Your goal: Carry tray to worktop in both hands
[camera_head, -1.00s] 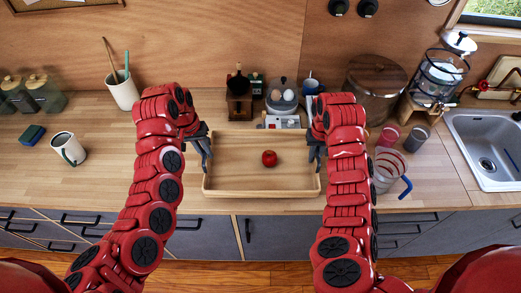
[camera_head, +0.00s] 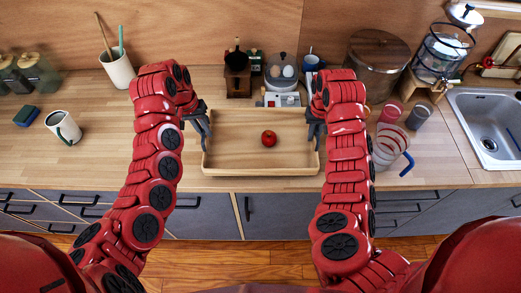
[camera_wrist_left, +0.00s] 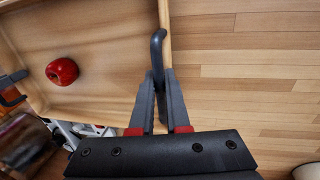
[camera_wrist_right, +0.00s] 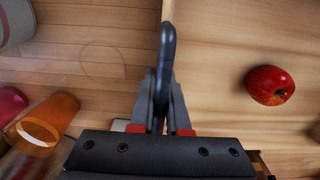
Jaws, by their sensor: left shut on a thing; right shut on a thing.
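The wooden tray (camera_head: 262,170) is level at the worktop's front edge (camera_head: 110,165) in the head view. I cannot tell whether it touches the worktop. A red apple (camera_head: 269,138) sits in it, also in the left wrist view (camera_wrist_left: 62,71) and right wrist view (camera_wrist_right: 270,85). My left gripper (camera_head: 206,128) is shut on the tray's dark left handle (camera_wrist_left: 157,48). My right gripper (camera_head: 317,130) is shut on the dark right handle (camera_wrist_right: 166,45).
A striped jug (camera_head: 388,150) and cups (camera_head: 418,116) are close on the right, before the sink (camera_head: 490,135). Left of the tray, worktop is clear up to a white mug (camera_head: 63,127).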

